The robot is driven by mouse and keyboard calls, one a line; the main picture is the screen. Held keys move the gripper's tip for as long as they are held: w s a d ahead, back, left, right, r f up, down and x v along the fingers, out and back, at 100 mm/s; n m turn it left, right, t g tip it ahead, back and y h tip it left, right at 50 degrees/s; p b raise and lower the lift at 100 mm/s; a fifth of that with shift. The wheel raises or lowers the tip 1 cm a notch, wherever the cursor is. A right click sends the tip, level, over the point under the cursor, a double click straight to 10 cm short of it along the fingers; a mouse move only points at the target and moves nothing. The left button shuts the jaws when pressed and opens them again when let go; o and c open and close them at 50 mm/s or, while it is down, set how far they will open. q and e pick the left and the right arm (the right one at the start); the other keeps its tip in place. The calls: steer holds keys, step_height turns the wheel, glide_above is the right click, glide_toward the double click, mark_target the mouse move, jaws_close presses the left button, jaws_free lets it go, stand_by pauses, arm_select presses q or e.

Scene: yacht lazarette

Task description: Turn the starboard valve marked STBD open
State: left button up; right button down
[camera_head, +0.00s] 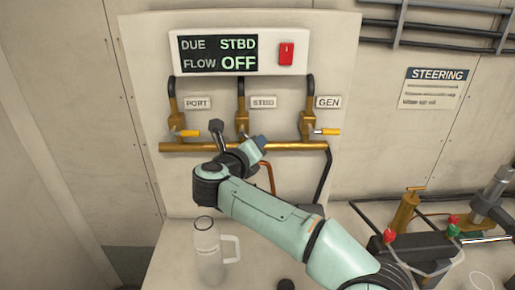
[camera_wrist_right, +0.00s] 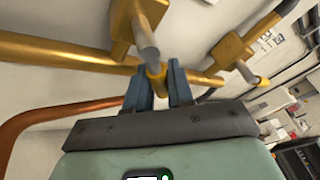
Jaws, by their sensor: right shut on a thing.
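The STBD valve (camera_head: 242,122) is the middle of three brass valves on the panel, beside its STBD label (camera_head: 263,102). In the right wrist view its brass body (camera_wrist_right: 122,25) carries a grey lever (camera_wrist_right: 146,45) with a yellow grip (camera_wrist_right: 156,70). My right gripper (camera_wrist_right: 159,76) has its blue fingers on either side of that yellow grip and is shut on it. In the head view my right wrist (camera_head: 237,160) hides the handle. The display (camera_head: 215,53) above reads DUE STBD, FLOW OFF. My left gripper is not in view.
The PORT valve (camera_head: 177,122) and GEN valve (camera_head: 307,125), with yellow handles, flank it closely above a horizontal brass pipe (camera_head: 180,147). A red switch (camera_head: 286,54) sits by the display. A clear jug (camera_head: 209,250) stands below my arm. Steering hardware (camera_head: 408,212) is at right.

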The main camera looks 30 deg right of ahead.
steer(key=shift+w+a+f+m+y+b, duration=0.2)
steer(key=shift+a+m+y+b, duration=0.2)
steer(key=shift+m+y, duration=0.4)
steer(key=shift+w+a+f+m+y+b, duration=0.15)
steer(key=shift+w+a+m+y+b, duration=0.25)
steer(key=shift+m, duration=0.75)
steer(key=shift+w+a+f+m+y+b, duration=0.15)
steer(key=shift+a+m+y+b, duration=0.15)
steer(key=shift+a+m+y, duration=0.5)
steer(key=shift+d+m+t, duration=0.15)
steer(key=shift+m+t, duration=0.1)
steer(key=shift+t, duration=0.05)
steer(key=shift+s, duration=0.1)
steer(key=c, duration=1.1)
jaws_free()
steer(key=v, duration=1.3)
steer(key=shift+s+r, duration=0.1)
